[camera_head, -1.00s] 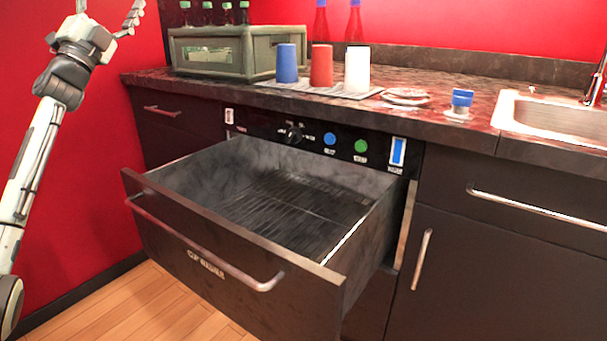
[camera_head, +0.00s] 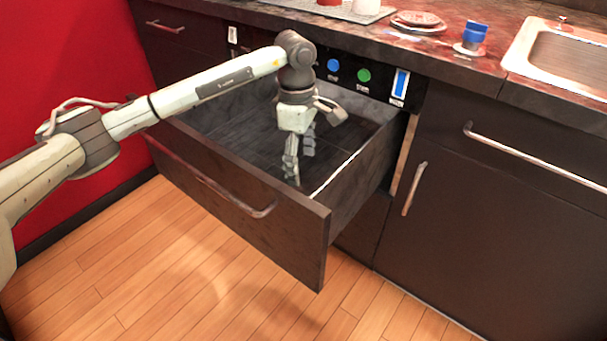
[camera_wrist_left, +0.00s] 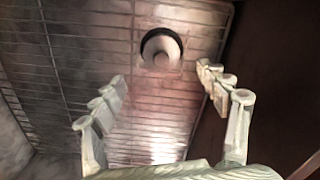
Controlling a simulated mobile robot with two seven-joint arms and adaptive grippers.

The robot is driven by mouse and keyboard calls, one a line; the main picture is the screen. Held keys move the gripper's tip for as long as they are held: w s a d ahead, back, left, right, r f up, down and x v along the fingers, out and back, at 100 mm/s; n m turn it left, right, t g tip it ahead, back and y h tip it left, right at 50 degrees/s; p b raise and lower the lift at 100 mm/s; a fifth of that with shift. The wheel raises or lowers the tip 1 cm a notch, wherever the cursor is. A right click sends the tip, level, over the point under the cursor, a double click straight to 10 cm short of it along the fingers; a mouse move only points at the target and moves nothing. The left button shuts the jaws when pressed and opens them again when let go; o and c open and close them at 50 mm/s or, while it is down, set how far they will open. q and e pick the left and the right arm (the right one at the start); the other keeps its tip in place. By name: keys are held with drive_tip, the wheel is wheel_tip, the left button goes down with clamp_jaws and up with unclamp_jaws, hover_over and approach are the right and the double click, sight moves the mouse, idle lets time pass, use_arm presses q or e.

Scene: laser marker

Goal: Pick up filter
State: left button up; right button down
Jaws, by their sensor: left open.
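A round thing with a dark rim and a pale inside, likely the filter (camera_wrist_left: 161,48), sits on the wire rack in the drawer in the left wrist view. I cannot pick it out in the head view. My left gripper (camera_head: 299,165) points down inside the open drawer (camera_head: 240,193), near its right side. In the left wrist view its fingers (camera_wrist_left: 163,90) are spread apart with nothing between them. The round thing lies beyond the fingertips, a little above the middle of the picture. My right gripper is not in view.
The drawer's front panel and side walls stand around my gripper. The wire rack (camera_wrist_left: 90,60) covers the drawer floor and looks otherwise bare.

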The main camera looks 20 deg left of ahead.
sight(303, 180)
use_arm(q)
drive_tip(key=f, duration=0.2)
drive_tip(key=shift+s+a+f, duration=0.15)
drive_tip(key=shift+a+f, duration=0.1)
drive_tip(key=shift+f, duration=0.1)
drive_tip(key=f, duration=0.3)
drive_tip(key=d+f, duration=0.1)
drive_tip(key=f, duration=0.1)
drive_tip(key=shift+f+p, duration=0.2)
drive_tip(key=shift+p, duration=0.15)
drive_tip(key=c, duration=1.3)
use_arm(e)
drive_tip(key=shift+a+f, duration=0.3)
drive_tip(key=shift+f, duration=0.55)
use_arm(q)
drive_tip(key=shift+r, duration=0.1)
